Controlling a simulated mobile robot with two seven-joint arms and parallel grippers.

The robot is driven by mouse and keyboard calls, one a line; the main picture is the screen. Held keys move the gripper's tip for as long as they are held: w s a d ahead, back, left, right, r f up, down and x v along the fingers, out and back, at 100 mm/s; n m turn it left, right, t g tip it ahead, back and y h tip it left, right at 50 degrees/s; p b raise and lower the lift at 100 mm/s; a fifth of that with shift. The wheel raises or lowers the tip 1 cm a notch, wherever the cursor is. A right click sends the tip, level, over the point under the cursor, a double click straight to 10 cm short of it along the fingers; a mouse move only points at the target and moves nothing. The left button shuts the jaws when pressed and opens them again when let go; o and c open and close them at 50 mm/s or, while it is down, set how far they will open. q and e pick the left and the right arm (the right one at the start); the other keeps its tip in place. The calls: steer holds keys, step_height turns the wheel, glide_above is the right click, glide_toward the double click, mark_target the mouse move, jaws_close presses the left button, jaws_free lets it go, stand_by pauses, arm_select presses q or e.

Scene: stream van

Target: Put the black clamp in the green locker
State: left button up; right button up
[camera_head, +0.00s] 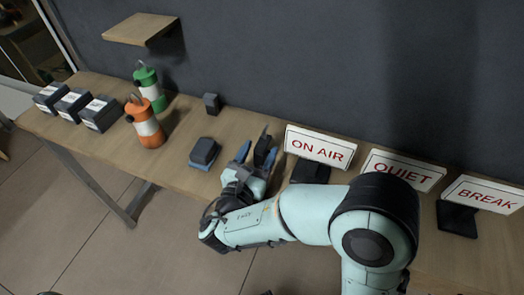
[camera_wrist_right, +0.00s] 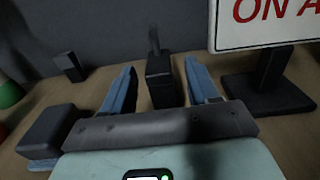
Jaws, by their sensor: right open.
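A black clamp-like piece (camera_head: 262,148), a dark block with a thin upright post, stands on the wooden table. In the right wrist view the same piece (camera_wrist_right: 160,82) is between the two blue fingers. My right gripper (camera_head: 257,156) is open around it, and in the wrist view the fingers (camera_wrist_right: 160,72) show gaps on both sides of the piece. My left gripper is not in view. I see no green locker in either view.
The ON AIR sign (camera_head: 320,147) on its black base stands just right of the gripper. A dark block on a blue base (camera_head: 204,152) lies to its left. Orange (camera_head: 146,125) and green (camera_head: 150,90) bottles and several dark boxes (camera_head: 101,114) stand farther left. A shelf (camera_head: 139,28) hangs above.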

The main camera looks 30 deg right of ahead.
steer(key=shift+x, duration=1.4)
jaws_close()
